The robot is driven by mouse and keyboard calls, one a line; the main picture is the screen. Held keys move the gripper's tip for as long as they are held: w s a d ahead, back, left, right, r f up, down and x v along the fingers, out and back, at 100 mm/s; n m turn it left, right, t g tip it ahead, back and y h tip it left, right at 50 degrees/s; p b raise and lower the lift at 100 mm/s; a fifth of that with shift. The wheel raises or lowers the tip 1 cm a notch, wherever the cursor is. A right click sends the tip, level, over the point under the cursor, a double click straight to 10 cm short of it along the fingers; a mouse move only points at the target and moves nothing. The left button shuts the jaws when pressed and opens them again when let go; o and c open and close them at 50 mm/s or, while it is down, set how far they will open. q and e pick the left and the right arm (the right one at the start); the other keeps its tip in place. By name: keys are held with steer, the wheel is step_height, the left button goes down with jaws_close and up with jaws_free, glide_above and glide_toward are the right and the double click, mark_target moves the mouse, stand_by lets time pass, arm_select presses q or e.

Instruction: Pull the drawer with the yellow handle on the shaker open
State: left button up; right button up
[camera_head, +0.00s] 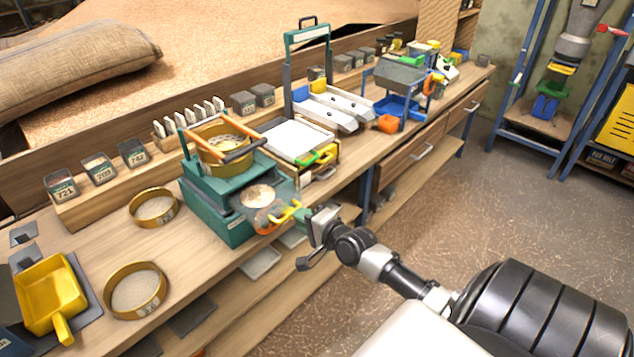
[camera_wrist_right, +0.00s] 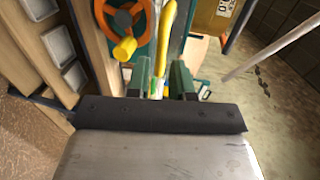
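The shaker (camera_head: 222,190) is a teal machine at the bench's front edge, with a brass sieve (camera_head: 222,142) clamped on top. Its yellow handle (camera_head: 285,214) sticks out at the front right, beside an orange handwheel (camera_head: 265,222). In the right wrist view the yellow handle (camera_wrist_right: 167,38) runs upright ahead of the fingers, with the orange handwheel (camera_wrist_right: 125,18) to its left. My right gripper (camera_head: 303,214) is at the handle's outer end; its green fingers (camera_wrist_right: 162,84) are apart. I cannot tell whether they touch the handle. The drawer's edges are hard to make out. My left gripper is out of view.
Brass sieves (camera_head: 154,207) and a yellow scoop (camera_head: 50,298) lie on the bench left of the shaker. A white-topped device (camera_head: 296,139) stands close on its right. Grey trays (camera_head: 262,262) sit on the shelf below. The floor (camera_head: 440,220) in front is clear.

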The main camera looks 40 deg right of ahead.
steer(key=v, duration=0.6)
steer(key=shift+s+b, duration=0.3)
steer(key=shift+d+r, duration=0.1)
steer(key=shift+r, duration=0.05)
steer(key=s+a+f+n+g+h, duration=0.1)
steer(key=s+f+n+g, duration=0.3)
steer(key=f, duration=1)
steer(key=s+a+f+n+g+h, duration=0.1)
steer(key=s+f+n+g, duration=0.2)
steer(key=s+f, duration=0.8)
steer(key=s+a+f+n+g, duration=0.2)
steer(key=s+a+f+n, duration=0.2)
steer(key=s+f, duration=0.3)
steer(key=s+a+f+n+g, duration=0.3)
steer(key=s+a+f+n, duration=0.1)
steer(key=s+f, duration=0.3)
steer(key=s+a+f+n+g+y, duration=0.1)
steer(key=s+a+f+n+g, duration=0.1)
steer(key=s+a+f+n, duration=0.2)
steer(key=s+a+f, duration=0.1)
steer(key=s+f, duration=0.2)
steer(key=s, duration=0.1)
steer(key=shift+s+a+f+n+g, duration=0.2)
steer(key=shift+a+f+n+g, duration=0.05)
steer(key=shift+a+n+g, duration=0.05)
